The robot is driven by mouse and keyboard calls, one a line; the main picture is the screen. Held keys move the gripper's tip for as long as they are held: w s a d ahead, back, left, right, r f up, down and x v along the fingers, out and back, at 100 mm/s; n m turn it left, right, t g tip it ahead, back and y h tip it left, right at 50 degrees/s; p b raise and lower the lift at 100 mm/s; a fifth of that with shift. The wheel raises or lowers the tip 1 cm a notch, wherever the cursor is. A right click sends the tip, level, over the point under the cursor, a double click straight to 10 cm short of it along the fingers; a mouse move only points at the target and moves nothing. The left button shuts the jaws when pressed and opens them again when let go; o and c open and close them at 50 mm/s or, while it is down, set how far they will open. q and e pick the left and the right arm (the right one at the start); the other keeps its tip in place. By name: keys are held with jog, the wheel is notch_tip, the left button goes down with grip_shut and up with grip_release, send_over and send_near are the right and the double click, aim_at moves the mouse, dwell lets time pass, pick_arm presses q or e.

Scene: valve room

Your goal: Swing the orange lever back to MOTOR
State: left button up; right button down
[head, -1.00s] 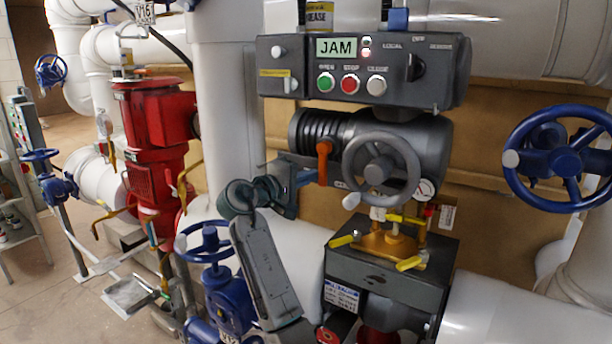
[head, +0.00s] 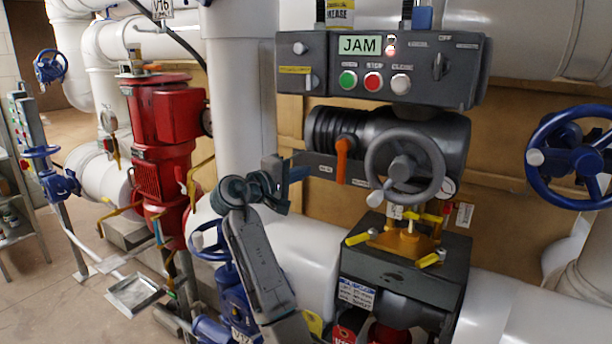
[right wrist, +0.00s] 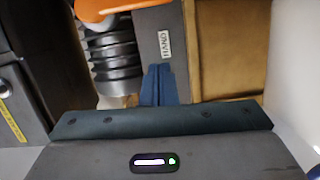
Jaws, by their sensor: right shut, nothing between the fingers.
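The orange lever (head: 342,158) hangs downward from its pivot on the dark actuator, just left of the grey handwheel, in the head view. A dark label plate (head: 314,165) runs behind it, with small labels I cannot read in that view. In the right wrist view the lever (right wrist: 105,8) shows at the top left, beside a plate with a HAND label (right wrist: 165,44). My right gripper (head: 302,173) is shut and empty, left of the lever with a gap between them. Its blue fingers also show in the right wrist view (right wrist: 160,86). My left gripper is not in view.
The grey handwheel (head: 438,180) is close right of the lever. A control box (head: 455,85) above displays JAM and carries green, red and white buttons. Yellow-handled fittings (head: 405,236) sit below. A blue handwheel (head: 537,158) is at right; a red pump (head: 165,165) stands at left.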

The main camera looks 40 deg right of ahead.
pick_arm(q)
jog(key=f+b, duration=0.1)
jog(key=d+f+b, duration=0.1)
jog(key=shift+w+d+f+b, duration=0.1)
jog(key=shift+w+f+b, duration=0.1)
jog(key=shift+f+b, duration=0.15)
pick_arm(e)
jog(key=s+a, duration=0.2)
jog(key=a, duration=0.5)
jog(key=shift+s, duration=0.15)
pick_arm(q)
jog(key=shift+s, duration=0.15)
pick_arm(e)
jog(key=shift+a+r, duration=0.1)
